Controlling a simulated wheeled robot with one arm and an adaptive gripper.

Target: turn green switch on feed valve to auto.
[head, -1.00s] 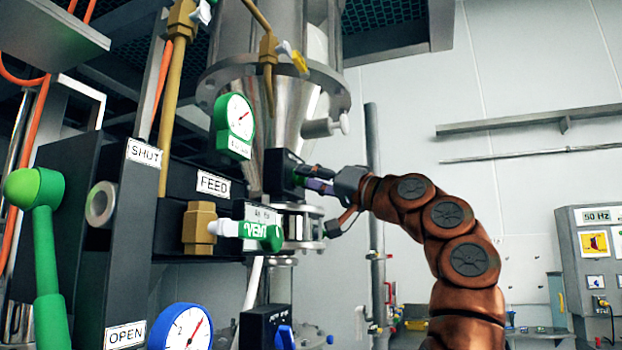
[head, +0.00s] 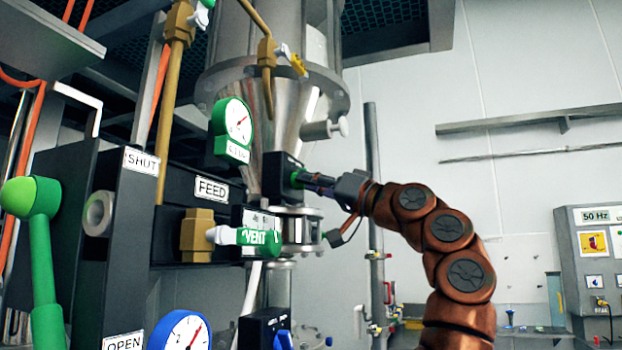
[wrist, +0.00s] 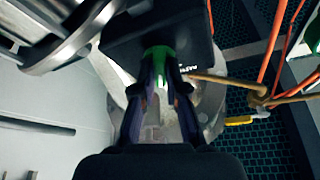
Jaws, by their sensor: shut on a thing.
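The green switch (wrist: 158,66) sits on the front of a black box (wrist: 160,26) in the wrist view. My gripper (wrist: 160,85) is shut on it, one finger on each side. In the head view the black box (head: 279,170) stands below the steel cone, and my gripper (head: 302,181) reaches it from the right. Only a small green part of the switch (head: 294,179) shows there. The switch's position marking cannot be read in either view.
A green-rimmed gauge (head: 233,128) and a green VENT handle (head: 258,238) are left of my gripper. The FEED label (head: 212,190) is on a black panel. A blue-knobbed box (head: 262,330) is below. The wall side at right is open.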

